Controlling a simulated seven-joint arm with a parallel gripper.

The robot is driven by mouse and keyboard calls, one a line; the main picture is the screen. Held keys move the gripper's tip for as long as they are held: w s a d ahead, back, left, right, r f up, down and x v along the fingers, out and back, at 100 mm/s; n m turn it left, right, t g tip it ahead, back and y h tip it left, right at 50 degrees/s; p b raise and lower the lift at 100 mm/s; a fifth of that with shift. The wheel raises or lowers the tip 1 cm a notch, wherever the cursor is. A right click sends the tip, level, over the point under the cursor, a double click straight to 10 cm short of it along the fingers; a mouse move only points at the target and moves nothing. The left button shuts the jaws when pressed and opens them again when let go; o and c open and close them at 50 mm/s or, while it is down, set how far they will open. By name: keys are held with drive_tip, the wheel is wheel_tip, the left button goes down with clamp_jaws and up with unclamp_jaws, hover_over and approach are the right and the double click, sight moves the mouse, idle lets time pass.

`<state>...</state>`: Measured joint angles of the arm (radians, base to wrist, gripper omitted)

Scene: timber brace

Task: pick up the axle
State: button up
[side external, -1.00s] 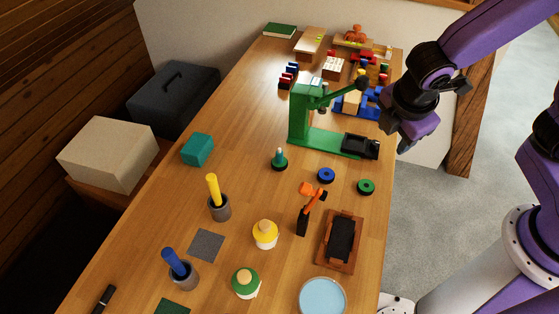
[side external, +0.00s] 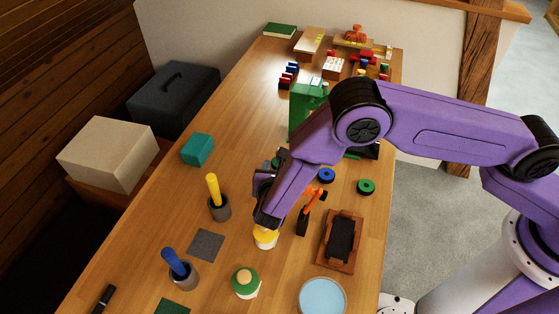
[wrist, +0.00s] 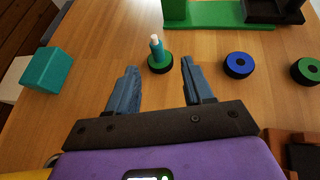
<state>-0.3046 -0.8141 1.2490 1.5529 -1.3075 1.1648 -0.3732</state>
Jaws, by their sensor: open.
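The axle (wrist: 156,48) looks like an upright teal peg with a white tip, standing in a green-topped black wheel (wrist: 160,64) on the table. In the wrist view it is ahead of my gripper (wrist: 158,72), between the lines of the two fingers. The fingers are spread apart with nothing between them, and I see no contact with the axle. In the side view my gripper (side external: 266,184) hangs above the table near the yellow-topped figure, and my arm hides most of the axle.
A blue wheel (wrist: 238,65) and a green wheel (wrist: 307,71) lie to the axle's right. A green stand (wrist: 220,17) is behind it. A teal block (wrist: 47,70) sits to the left. Cups (side external: 220,208), a yellow-topped piece (side external: 265,239) and a brown tray (side external: 340,243) are nearby.

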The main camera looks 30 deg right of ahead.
drive_tip(key=shift+s+a+f+t, duration=0.15)
drive_tip(key=shift+a+f+t, duration=0.1)
drive_tip(key=shift+f+t, duration=0.3)
drive_tip(key=shift+w+d+f, duration=0.15)
drive_tip(key=shift+w, duration=0.05)
drive_tip(key=x, duration=1.1)
drive_tip(key=shift+w+d, duration=0.1)
drive_tip(key=shift+w, duration=0.05)
drive_tip(key=shift+c, duration=0.3)
clamp_jaws()
